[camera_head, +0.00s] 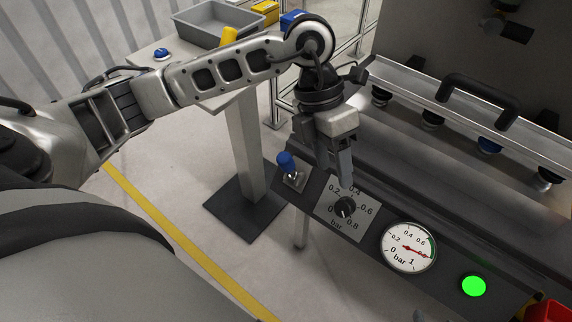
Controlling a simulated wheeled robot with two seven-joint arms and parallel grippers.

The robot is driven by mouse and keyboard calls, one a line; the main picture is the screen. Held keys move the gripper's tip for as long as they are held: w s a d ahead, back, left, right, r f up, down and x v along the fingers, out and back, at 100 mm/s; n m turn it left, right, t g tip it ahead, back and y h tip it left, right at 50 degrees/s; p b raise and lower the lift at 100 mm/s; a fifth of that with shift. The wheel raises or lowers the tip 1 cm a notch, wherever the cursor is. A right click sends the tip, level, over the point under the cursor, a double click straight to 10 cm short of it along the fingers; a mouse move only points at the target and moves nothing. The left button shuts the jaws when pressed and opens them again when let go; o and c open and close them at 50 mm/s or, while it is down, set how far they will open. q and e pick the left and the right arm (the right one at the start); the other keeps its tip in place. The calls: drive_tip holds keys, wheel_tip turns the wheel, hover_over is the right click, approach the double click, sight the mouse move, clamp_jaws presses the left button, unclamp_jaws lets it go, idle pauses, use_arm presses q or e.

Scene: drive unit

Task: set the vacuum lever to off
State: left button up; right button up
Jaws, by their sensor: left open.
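The lever (287,164) has a blue grip and stands on a small light plate at the left end of the dark control panel (376,232). It leans slightly up and left in the picture. My left gripper (334,178) points down over the panel, just right of the lever and above the black dial knob (345,207). It is open with nothing visible between its fingers, and appears apart from the lever. The lever's grip is not covered by the gripper.
Right of the knob are a round pressure gauge (408,247) with a red needle and a lit green lamp (473,286). Behind the panel is a rail with a black handle (478,95) and several suction cups. A side table with a grey tray (212,24) stands at the upper left.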

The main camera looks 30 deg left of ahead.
sight(286, 162)
use_arm(q)
drive_tip(key=w+a+r+n+t+y, duration=0.1)
drive_tip(key=w+a+r+t+y, duration=0.2)
drive_tip(key=a+y, duration=0.5)
drive_tip(key=a+f, duration=0.1)
drive_tip(key=f, duration=0.4)
drive_tip(key=w+a+f+h, duration=0.1)
drive_tip(key=f, duration=0.4)
drive_tip(key=a+f+g+h, duration=0.1)
drive_tip(key=a+f, duration=0.1)
drive_tip(key=f, duration=0.3)
drive_tip(key=shift+w+f+n, duration=0.2)
drive_tip(key=shift+f+n, duration=0.1)
drive_tip(key=shift+f, duration=0.1)
clamp_jaws()
drive_tip(key=shift+h, duration=0.3)
